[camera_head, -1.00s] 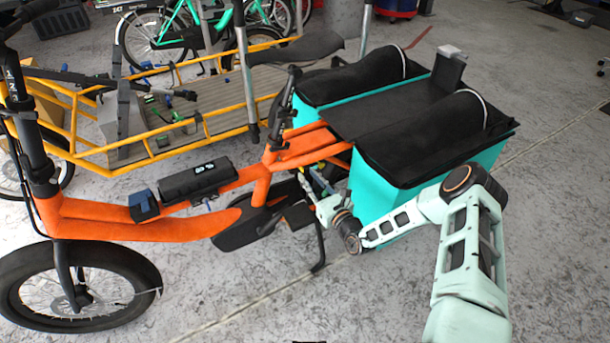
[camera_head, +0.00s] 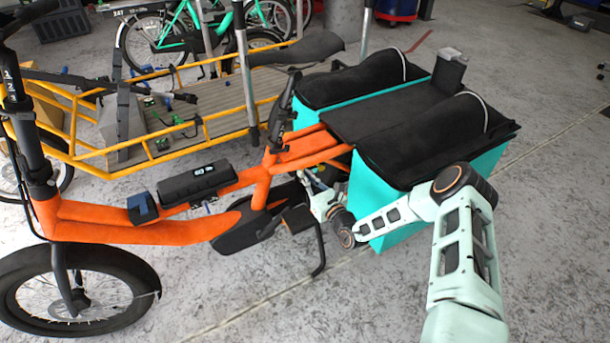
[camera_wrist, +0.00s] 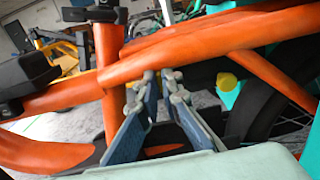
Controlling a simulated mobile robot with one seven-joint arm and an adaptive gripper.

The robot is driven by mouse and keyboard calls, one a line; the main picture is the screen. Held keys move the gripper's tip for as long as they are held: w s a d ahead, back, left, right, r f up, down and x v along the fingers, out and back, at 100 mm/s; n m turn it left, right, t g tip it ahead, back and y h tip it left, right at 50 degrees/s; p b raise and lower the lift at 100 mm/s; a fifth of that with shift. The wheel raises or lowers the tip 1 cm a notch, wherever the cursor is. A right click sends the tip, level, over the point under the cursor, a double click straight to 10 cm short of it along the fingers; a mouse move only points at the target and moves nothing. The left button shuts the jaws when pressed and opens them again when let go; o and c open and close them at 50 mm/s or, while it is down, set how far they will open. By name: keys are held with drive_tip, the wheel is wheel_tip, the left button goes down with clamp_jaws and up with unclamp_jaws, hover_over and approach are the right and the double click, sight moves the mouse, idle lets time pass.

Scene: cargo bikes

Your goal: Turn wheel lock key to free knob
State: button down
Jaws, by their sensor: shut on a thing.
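The orange cargo bike (camera_head: 150,228) stands in front of me, and its frame tube crosses the wrist view (camera_wrist: 90,90). My gripper (camera_head: 312,190) reaches in low behind the seat tube, beside the rear wheel area. In the wrist view, my gripper (camera_wrist: 159,76) has its fingertips close together just under the orange tube. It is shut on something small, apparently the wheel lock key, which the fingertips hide. A small yellow part (camera_wrist: 228,82) sits right of the fingertips, in front of the dark rear wheel (camera_wrist: 262,112). I cannot tell which part is the knob.
Teal side bags (camera_head: 385,205) with black covers stand close to my wrist. The crank and pedal (camera_head: 297,219) are just below my gripper. A yellow-framed cargo bike (camera_head: 220,90) stands behind. The grey floor at the front is clear.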

drive_tip(key=shift+m, duration=0.4)
drive_tip(key=m, duration=1.1)
drive_tip(key=m+p, duration=0.1)
drive_tip(key=m, duration=0.4)
drive_tip(key=shift+f+m, duration=0.25)
drive_tip(key=shift+m, duration=0.45)
drive_tip(key=c, duration=2.1)
unclamp_jaws()
drive_tip(key=shift+d, duration=0.1)
drive_tip(key=shift+r, duration=0.1)
